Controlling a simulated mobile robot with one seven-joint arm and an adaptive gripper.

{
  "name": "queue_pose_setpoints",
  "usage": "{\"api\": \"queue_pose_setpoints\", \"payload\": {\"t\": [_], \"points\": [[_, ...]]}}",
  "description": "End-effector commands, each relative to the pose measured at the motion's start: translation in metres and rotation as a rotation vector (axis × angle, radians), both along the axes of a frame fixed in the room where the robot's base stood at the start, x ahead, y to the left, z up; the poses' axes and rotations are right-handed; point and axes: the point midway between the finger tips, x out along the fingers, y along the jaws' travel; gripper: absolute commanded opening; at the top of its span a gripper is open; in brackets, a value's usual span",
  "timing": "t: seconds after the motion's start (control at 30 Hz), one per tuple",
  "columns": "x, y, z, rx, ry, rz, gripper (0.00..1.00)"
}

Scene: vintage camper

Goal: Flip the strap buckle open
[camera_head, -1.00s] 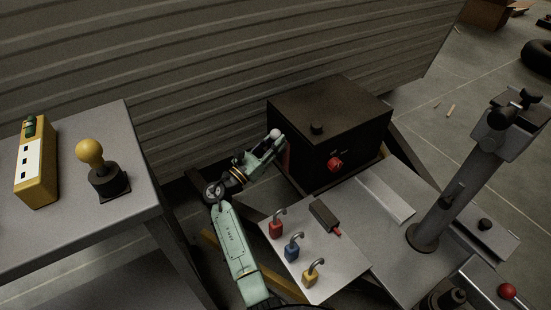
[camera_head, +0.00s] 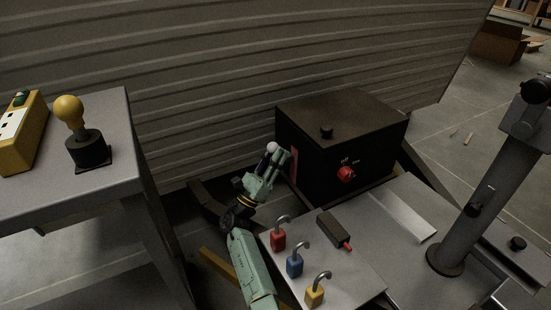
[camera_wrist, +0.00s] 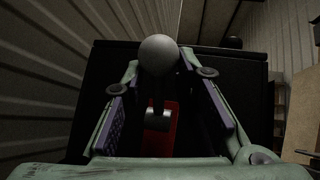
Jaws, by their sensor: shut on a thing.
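The strap buckle shows as a lever with a pale ball knob (camera_wrist: 158,55) on a red plate (camera_wrist: 162,135), on the left side of the black box. In the head view the ball (camera_head: 272,147) stands just off the box's left side, with the red plate (camera_head: 293,162) beside it. My gripper (camera_head: 268,160) is at the lever, left of the box. In the wrist view my gripper (camera_wrist: 163,90) has a finger on each side of the lever and is shut on it. Finger contact is hard to make out there. The ball sticks out beyond the fingertips.
The black box (camera_head: 340,120) has a red knob (camera_head: 346,174) on its front. Red (camera_head: 278,240), blue (camera_head: 295,265) and yellow (camera_head: 314,297) padlocks stand on the grey plate close to my arm. The ribbed camper wall (camera_head: 230,80) rises behind.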

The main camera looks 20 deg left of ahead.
Motion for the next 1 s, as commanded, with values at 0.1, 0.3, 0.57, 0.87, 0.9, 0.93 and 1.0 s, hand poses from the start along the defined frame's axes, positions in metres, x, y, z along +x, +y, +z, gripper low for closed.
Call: {"api": "queue_pose_setpoints", "payload": {"t": [0.1, 0.3, 0.57, 0.87, 0.9, 0.93, 1.0], "points": [[0.0000, 0.0060, -0.0004, -0.013, -0.001, 0.013, 0.00], [-0.0001, 0.0063, 0.0000, -0.013, -0.002, 0.013, 0.00], [-0.0003, 0.0056, 0.0000, -0.012, -0.002, 0.011, 0.36], [0.0000, 0.0025, -0.0002, -0.008, -0.003, 0.005, 0.49], [0.0000, 0.0023, -0.0002, -0.008, -0.002, 0.005, 0.49], [0.0000, 0.0022, -0.0003, -0.008, -0.002, 0.005, 0.49], [0.0000, 0.0018, -0.0002, -0.007, -0.003, 0.004, 0.49]]}}
